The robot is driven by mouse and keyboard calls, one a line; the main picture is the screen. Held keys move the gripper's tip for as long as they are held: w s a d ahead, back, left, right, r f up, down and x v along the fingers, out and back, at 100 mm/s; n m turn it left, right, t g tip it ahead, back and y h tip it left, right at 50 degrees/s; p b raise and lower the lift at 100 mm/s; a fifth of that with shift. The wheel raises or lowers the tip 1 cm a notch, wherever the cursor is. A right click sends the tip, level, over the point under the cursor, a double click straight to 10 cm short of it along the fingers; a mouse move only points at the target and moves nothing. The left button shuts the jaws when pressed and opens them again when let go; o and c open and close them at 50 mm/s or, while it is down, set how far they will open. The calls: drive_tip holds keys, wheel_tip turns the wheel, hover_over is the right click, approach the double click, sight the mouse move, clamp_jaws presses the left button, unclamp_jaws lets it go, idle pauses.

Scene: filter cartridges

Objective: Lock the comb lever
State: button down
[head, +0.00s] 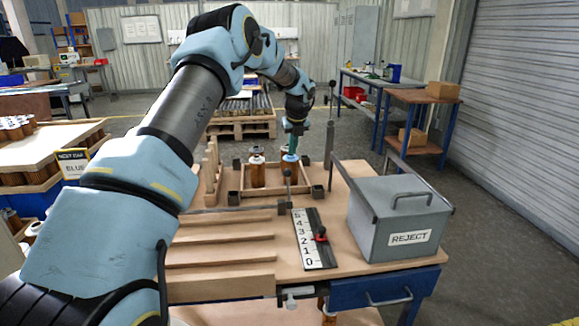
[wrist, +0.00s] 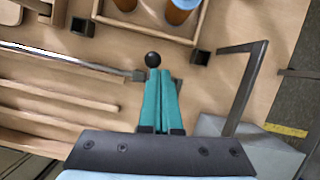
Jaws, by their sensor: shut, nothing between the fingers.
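The lever I take for the comb lever is a thin upright stem with a black ball knob (head: 287,173), at the right end of a long metal rod (head: 235,209). The wooden slats in front of the rod look like the comb (head: 220,248). In the wrist view the knob (wrist: 152,59) shows just beyond my fingertips; I cannot tell whether they touch. My gripper (head: 291,144) has teal fingers, shut and empty, pointing down. It also shows in the wrist view (wrist: 160,72). The lever's lower part is partly hidden in the wrist view.
A wooden tray (head: 274,191) behind the lever holds a white-topped cartridge (head: 257,172) and a blue-topped one (head: 290,166). A grey REJECT box (head: 400,220) stands at right. A numbered scale (head: 313,240) lies in front. A tall post with a black knob (head: 332,86) rises at back right.

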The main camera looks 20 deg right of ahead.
drive_tip(key=r, duration=0.1)
drive_tip(key=w+r, duration=0.1)
drive_tip(key=r, duration=0.3)
drive_tip(key=shift+w+d+b, duration=0.2)
drive_tip(key=shift+w+b, duration=0.05)
drive_tip(key=shift+b, duration=0.1)
drive_tip(key=shift+f, duration=0.1)
drive_tip(key=s+a+n+g, duration=0.1)
drive_tip(key=s+a+n, duration=0.7)
drive_tip(key=a+n, duration=0.3)
drive_tip(key=s+a+n+g, duration=0.1)
drive_tip(key=s+a+n, duration=0.65)
drive_tip(key=a, duration=0.55)
drive_tip(key=s+a+f+n, duration=0.1)
drive_tip(key=s+a+n, duration=0.5)
drive_tip(key=s+n, duration=0.2)
drive_tip(key=s+a+f+n, duration=0.1)
drive_tip(key=s+a+n, duration=0.6)
drive_tip(key=s, duration=0.5)
drive_tip(key=shift+f+n, duration=0.15)
drive_tip(key=shift+n, duration=0.7)
